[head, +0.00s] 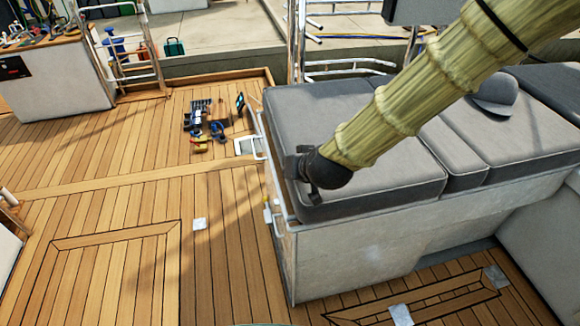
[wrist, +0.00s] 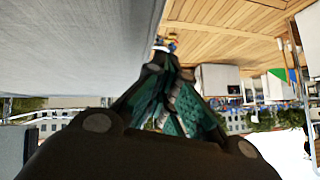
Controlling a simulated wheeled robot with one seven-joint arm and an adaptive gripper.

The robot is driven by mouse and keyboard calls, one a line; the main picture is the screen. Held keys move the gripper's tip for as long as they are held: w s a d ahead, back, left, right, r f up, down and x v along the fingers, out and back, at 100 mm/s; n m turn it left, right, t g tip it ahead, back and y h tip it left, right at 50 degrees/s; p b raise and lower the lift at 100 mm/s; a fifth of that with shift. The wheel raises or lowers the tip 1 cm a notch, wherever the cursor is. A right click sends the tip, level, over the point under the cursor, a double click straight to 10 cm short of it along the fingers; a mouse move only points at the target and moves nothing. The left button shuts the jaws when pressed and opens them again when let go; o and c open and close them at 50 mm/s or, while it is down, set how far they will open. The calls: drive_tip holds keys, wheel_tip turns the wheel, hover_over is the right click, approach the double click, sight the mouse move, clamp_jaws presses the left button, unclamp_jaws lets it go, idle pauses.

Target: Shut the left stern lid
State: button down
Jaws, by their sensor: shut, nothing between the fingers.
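My gripper (head: 300,168) is at the left end of the grey-cushioned bench, over or beside the cushion's left edge. I cannot tell whether it touches. In the wrist view my gripper (wrist: 170,66) has its dark green fingers together and empty, beside a grey surface. A pale upright panel with a thin metal edge (head: 284,246) runs along the bench's left end. I cannot tell whether this is the left stern lid, or how far that lid stands open. My arm and gripper hide part of the bench.
Grey cushions (head: 320,98) top the bench, with a grey cap (head: 494,92) at the right. A black crate (head: 197,115) and small tools (head: 208,137) lie on the deck beyond the bench's left end. The wooden deck (head: 110,200) at left is mostly clear.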

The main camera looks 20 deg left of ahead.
drive_tip(key=shift+s+f, duration=0.6)
drive_tip(key=shift+f, duration=0.15)
drive_tip(key=r+p, duration=0.2)
drive_tip(key=r, duration=0.1)
drive_tip(key=r+p, duration=0.2)
drive_tip(key=shift+w+r, duration=0.1)
drive_tip(key=shift+w, duration=0.3)
drive_tip(key=a+v, duration=0.1)
drive_tip(key=v, duration=0.9)
drive_tip(key=shift+s+r+p, duration=0.3)
drive_tip(key=shift+p, duration=0.05)
drive_tip(key=shift+a+f, duration=0.1)
